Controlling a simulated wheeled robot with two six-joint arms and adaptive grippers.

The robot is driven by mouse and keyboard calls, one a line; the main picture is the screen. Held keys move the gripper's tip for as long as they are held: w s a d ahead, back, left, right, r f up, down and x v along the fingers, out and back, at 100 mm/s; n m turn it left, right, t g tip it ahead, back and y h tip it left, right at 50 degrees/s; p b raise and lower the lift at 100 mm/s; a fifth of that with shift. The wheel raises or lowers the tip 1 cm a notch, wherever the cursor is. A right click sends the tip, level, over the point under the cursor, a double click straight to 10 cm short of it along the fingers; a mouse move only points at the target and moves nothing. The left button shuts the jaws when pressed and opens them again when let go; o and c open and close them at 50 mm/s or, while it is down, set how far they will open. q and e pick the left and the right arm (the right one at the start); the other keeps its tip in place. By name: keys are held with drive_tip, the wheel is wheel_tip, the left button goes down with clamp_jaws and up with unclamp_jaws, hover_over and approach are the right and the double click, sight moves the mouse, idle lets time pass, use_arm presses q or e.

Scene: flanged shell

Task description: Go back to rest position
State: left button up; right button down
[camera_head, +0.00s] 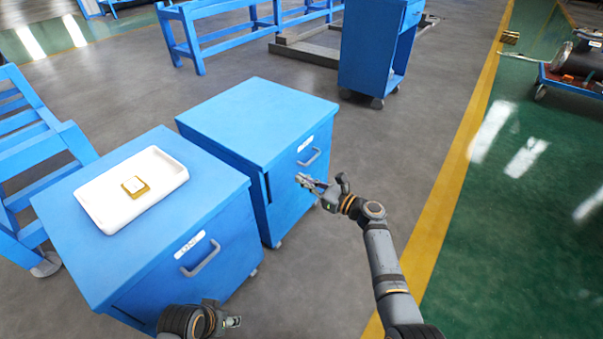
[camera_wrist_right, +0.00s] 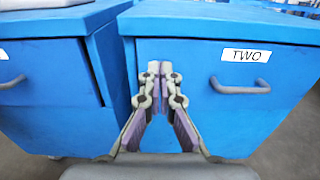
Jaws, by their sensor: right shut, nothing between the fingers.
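My right gripper (camera_head: 308,183) is in front of the right-hand blue cabinet (camera_head: 259,118), left of and below its handle. In the right wrist view its fingers (camera_wrist_right: 161,68) are together and empty, before the front of the cabinet labelled TWO (camera_wrist_right: 246,55). I cannot tell from the views how near the cabinet they are. My left gripper (camera_head: 232,322) shows only partly at the bottom of the head view, in front of the left-hand cabinet (camera_head: 110,248); its jaw state is unclear.
A white tray (camera_head: 100,212) holding a small gold-and-white square piece (camera_head: 135,187) lies on the left-hand cabinet. Blue racks stand at left and back. A blue trolley (camera_head: 372,50) stands behind. Grey floor between the cabinets and the yellow line (camera_head: 452,180) is open.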

drive_tip(key=p+v, duration=0.1)
drive_tip(key=v, duration=0.5)
drive_tip(key=shift+f, duration=0.1)
